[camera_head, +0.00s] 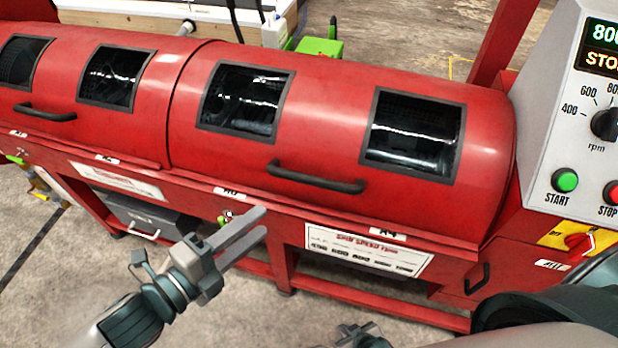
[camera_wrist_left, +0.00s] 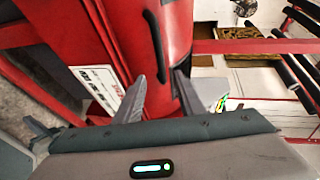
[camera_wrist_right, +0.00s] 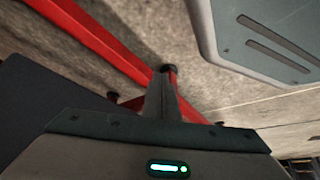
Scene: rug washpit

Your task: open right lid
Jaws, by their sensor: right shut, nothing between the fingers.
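The right lid (camera_head: 345,110) is a curved red cover with two dark windows, and it lies closed on the red machine. Its black bar handle (camera_head: 315,178) runs along its lower front; the handle also shows in the left wrist view (camera_wrist_left: 157,45). My left gripper (camera_head: 264,223) is open and empty, in front of the machine, below and left of the handle and apart from it. In the left wrist view its two fingers (camera_wrist_left: 160,78) are spread. My right gripper is shut and empty, low in front of the machine, with its fingers (camera_wrist_right: 161,92) together in the right wrist view.
The closed left lid (camera_head: 75,85) adjoins on the left. A grey control panel (camera_head: 545,150) with dial and buttons stands at the right. The red lower frame (camera_head: 380,308) runs along the front. Concrete floor (camera_head: 50,270) is free at the lower left.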

